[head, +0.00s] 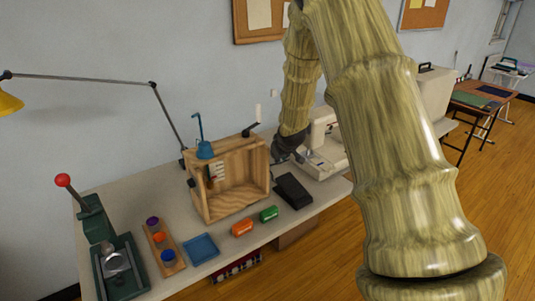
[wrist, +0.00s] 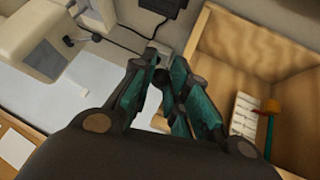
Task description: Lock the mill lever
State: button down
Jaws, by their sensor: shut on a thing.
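My gripper (head: 287,156) is low over the table, between the wooden box and the sewing machine. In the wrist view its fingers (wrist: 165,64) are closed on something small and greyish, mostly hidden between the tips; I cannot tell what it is. A black lever-like arm (head: 250,130) with a pale end sticks up at the top right edge of the wooden box (head: 233,204), apart from my gripper. A red-knobbed lever (head: 70,188) stands upright on a green press at the far left. I cannot tell which is the mill lever.
A white sewing machine (head: 325,152) and black pedal (head: 293,190) are close by. Orange (head: 242,228) and green (head: 269,214) items and a blue tray (head: 201,248) lie in front.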

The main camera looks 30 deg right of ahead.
jog(key=shift+w+r, duration=0.3)
jog(key=shift+r, duration=0.35)
jog(key=shift+w, duration=0.1)
jog(key=c, duration=1.3)
grip_release()
jog(key=shift+f, duration=0.1)
jog(key=shift+c, duration=0.2)
jog(key=v, duration=1.2)
jog(key=shift+f, duration=0.1)
